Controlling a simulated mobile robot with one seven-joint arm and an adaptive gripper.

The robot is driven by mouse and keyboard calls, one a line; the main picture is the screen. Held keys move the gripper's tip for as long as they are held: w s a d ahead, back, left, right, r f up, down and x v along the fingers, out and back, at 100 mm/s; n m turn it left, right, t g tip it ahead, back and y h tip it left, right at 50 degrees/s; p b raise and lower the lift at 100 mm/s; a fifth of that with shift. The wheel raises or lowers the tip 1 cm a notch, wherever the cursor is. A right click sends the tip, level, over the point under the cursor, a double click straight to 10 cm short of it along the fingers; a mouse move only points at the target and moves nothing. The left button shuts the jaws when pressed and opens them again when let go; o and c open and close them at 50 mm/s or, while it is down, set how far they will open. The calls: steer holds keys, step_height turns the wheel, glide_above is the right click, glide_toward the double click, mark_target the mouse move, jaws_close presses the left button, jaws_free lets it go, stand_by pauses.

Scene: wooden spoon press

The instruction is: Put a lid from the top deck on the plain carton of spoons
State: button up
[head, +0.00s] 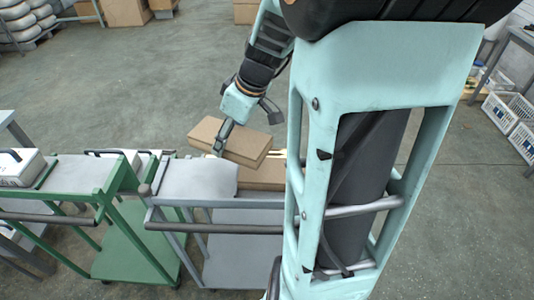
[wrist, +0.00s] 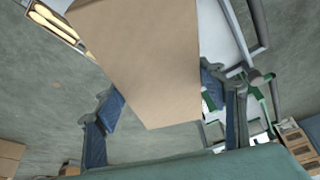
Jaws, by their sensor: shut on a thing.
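My gripper (head: 219,146) is shut on a brown cardboard lid (head: 230,139), holding it by an edge. The lid looks tilted and fills the upper middle of the wrist view (wrist: 145,55), between the two blue fingers. A brown carton (head: 260,175) stands on the grey cart below and partly behind the lid. Pale spoons (head: 279,153) show at its open top. In the wrist view the spoons (wrist: 55,22) lie in the open carton at the top left, apart from the lid. My own column hides the carton's right end.
The grey cart (head: 195,180) has a bare top left of the carton. A green cart (head: 75,174) with white boxes (head: 18,166) adjoins it on the left. White crates (head: 510,110) stand far right.

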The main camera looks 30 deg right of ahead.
mark_target(200, 141)
steer(key=w+a+m, duration=0.1)
steer(key=a, duration=0.1)
steer(key=w+a+f+m+h, duration=0.1)
steer(key=a+m, duration=0.1)
steer(key=w+a+m+h, duration=0.1)
steer(key=a+m, duration=0.1)
steer(key=shift+a+f+t, duration=0.2)
steer(key=shift+a+t, duration=0.2)
steer(key=shift+a+m, duration=0.7)
steer(key=shift+a, duration=0.2)
